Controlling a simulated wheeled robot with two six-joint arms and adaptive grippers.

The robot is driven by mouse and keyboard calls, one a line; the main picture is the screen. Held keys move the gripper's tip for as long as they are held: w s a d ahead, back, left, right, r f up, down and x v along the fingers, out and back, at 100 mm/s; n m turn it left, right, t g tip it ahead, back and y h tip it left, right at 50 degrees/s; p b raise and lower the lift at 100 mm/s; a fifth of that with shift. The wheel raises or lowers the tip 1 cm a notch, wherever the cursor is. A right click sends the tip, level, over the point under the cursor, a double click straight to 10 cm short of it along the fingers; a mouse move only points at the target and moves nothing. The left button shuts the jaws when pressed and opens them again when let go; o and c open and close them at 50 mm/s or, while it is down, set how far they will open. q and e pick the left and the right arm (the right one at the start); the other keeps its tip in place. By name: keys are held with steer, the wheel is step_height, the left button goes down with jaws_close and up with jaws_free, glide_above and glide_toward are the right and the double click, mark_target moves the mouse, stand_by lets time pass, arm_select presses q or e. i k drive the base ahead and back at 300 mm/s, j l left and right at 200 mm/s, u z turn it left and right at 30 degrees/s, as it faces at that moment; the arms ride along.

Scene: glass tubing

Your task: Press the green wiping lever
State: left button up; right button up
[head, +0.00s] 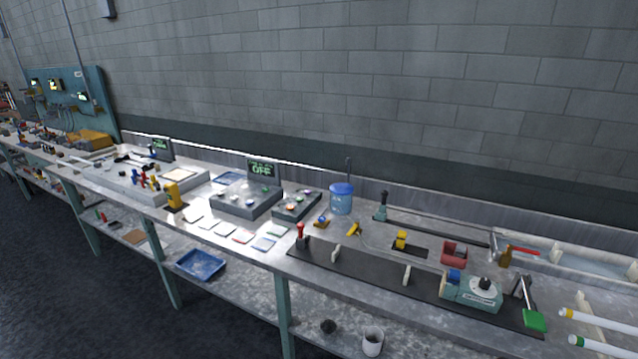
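Another upright handle, dark green (382,206), stands farther back, left of a long dark rail. Neither of my grippers shows in the head view, and nothing touches the green pad.
White rods with yellow and green ends (595,322) lie right of the pad. A red bin (453,253), a yellow block (401,240) and a red-topped lever (301,236) stand nearby.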

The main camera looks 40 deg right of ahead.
mark_target(533, 320)
steer(key=k+l+z, duration=0.1)
steer(key=z, duration=2.05)
